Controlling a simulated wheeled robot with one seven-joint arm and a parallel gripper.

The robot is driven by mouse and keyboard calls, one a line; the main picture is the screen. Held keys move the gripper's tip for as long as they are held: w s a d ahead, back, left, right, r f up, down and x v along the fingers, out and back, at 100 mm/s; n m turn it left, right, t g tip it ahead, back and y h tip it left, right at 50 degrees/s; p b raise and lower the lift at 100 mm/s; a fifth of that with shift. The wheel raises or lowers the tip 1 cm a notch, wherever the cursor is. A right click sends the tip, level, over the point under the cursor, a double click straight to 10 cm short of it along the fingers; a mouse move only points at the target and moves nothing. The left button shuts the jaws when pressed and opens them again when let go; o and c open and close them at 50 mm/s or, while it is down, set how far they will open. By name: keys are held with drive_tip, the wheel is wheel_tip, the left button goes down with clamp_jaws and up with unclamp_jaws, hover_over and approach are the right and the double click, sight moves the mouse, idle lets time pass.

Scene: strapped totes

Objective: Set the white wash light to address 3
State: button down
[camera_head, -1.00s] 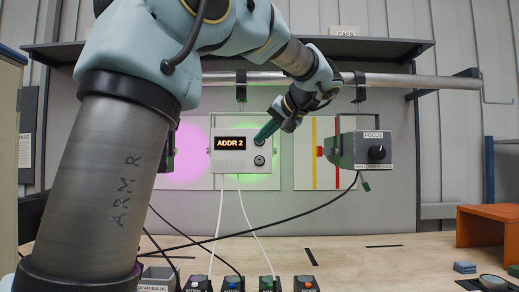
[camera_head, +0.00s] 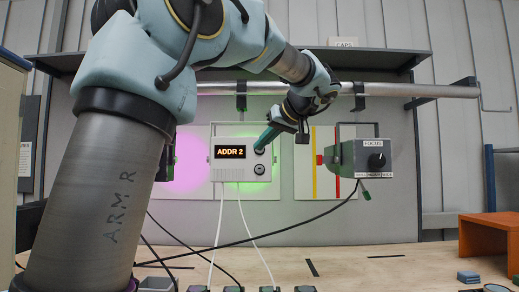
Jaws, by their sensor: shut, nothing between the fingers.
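The white wash light (camera_head: 227,180) hangs from the rail in the middle of the view. Its display (camera_head: 230,152) reads "ADDR 2" in orange. A dark lower button (camera_head: 259,169) shows on the right side of its front. My gripper (camera_head: 261,144) is shut and empty, with its teal fingertips at the upper button, which they largely cover. I cannot tell whether the tips touch that button or stop just short of it.
A grey focus light (camera_head: 352,160) with a black knob hangs to the right. A metal rail (camera_head: 410,90) runs above, under a dark shelf (camera_head: 385,62). Cables hang down to the wooden bench (camera_head: 370,265). An orange stand (camera_head: 487,236) is at the right.

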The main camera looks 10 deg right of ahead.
drive_tip(key=w+d+p, duration=0.1)
drive_tip(key=w+p, duration=0.2)
drive_tip(key=w, duration=0.4)
drive_tip(key=shift+w+d+p, duration=0.2)
drive_tip(key=shift+w+p, duration=0.15)
drive_tip(key=shift+p, duration=0.05)
drive_tip(key=shift+w, duration=0.1)
idle(1.6)
drive_tip(key=shift+w+d, duration=0.1)
drive_tip(key=shift+w, duration=0.2)
drive_tip(key=shift+w, duration=0.35)
idle(0.6)
idle(0.4)
drive_tip(key=shift+s+b, duration=0.8)
